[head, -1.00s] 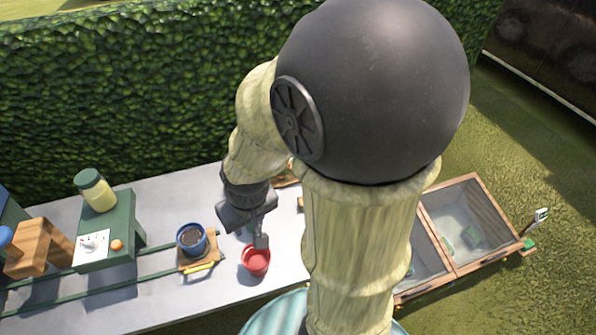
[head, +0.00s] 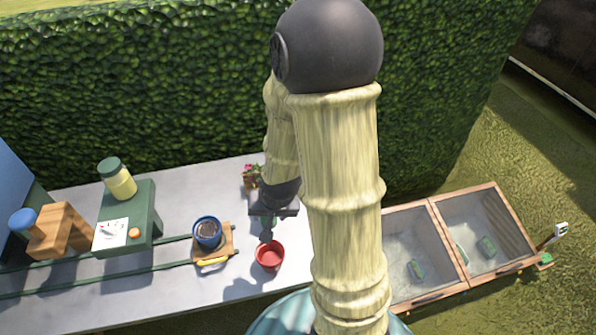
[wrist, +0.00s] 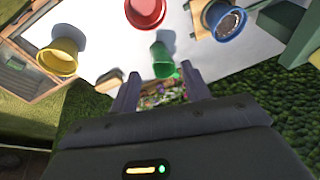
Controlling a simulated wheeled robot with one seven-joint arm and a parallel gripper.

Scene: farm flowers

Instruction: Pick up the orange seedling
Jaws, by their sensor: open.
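My gripper (head: 267,230) is over the grey table, just behind the red pot (head: 269,255). In the wrist view its two fingers (wrist: 160,72) are apart with nothing held between them. A box of small pink and multicoloured flowers (head: 251,176) stands at the table's back edge, partly hidden by my arm. The flowers (wrist: 160,93) also show blurred between and beyond my fingers in the wrist view. I cannot make out which of them is the orange seedling.
A blue pot of soil (head: 207,232) stands on a wooden cart on green rails. The wrist view shows a green pot (wrist: 162,60) near the fingertips and a yellow pot (wrist: 60,57). A green machine (head: 127,217) stands left; glass-topped frames (head: 485,235) lie right.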

